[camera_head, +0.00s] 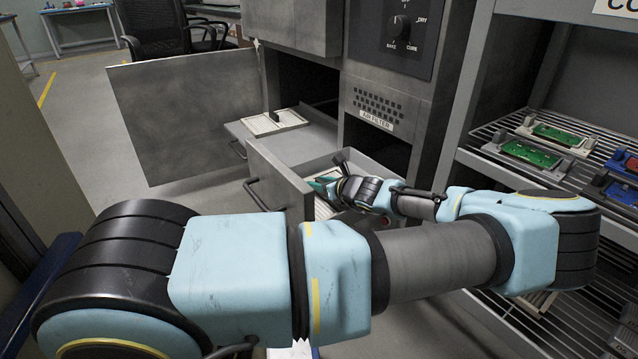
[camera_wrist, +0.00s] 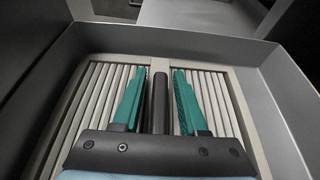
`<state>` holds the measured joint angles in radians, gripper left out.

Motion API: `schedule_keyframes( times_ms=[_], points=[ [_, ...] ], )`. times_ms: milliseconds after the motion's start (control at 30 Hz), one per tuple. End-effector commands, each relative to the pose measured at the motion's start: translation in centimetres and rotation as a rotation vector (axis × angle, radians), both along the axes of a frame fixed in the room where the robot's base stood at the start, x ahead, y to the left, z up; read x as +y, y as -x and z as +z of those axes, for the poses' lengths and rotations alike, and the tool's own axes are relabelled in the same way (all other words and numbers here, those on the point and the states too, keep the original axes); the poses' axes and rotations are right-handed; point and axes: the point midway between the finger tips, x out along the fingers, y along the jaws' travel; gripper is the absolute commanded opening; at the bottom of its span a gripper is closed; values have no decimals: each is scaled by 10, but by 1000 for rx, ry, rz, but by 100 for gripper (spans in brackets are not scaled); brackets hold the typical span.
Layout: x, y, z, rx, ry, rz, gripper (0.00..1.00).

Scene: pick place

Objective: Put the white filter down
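The white filter (camera_wrist: 98,105) is a pale ribbed panel with a frame and an upright black handle (camera_wrist: 160,100) in its middle. It lies flat inside the open lower grey drawer (camera_head: 283,185), whose walls also surround it in the wrist view (camera_wrist: 205,42). My gripper (camera_wrist: 160,76) is above the filter, its teal fingers on either side of the black handle with a narrow gap on each side. It is open. In the head view, my gripper (camera_head: 326,184) reaches into the drawer, and my arm hides most of the filter there.
A second pale filter (camera_head: 262,124) with a black handle lies on the pulled-out upper tray (camera_head: 305,140). An open cabinet door (camera_head: 185,115) stands to the left. A wire rack (camera_head: 500,132) with green circuit boards (camera_head: 530,152) is at the right.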

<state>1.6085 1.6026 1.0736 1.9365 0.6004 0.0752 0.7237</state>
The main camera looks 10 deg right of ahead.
Motion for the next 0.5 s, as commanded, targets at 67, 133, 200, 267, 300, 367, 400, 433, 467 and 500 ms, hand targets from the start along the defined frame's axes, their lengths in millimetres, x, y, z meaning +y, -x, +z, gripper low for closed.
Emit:
schedule_keyframes(
  times_ms=[67, 133, 200, 267, 300, 367, 400, 433, 467, 500],
  points=[
    [0, 0, 0, 0, 0, 0, 50],
    [0, 0, 0, 0, 0, 0, 50],
    [0, 0, 0, 0, 0, 0, 50],
    [0, 0, 0, 0, 0, 0, 50],
    [0, 0, 1, 0, 0, 0, 50],
    [-2, 3, 3, 0, 0, -1, 50],
    [-3, 5, 5, 1, 1, -2, 50],
    [-5, 8, 7, 0, 2, -1, 50],
    [-7, 12, 9, 1, 3, -2, 50],
    [-10, 18, 12, 1, 3, -3, 50]
  ],
)
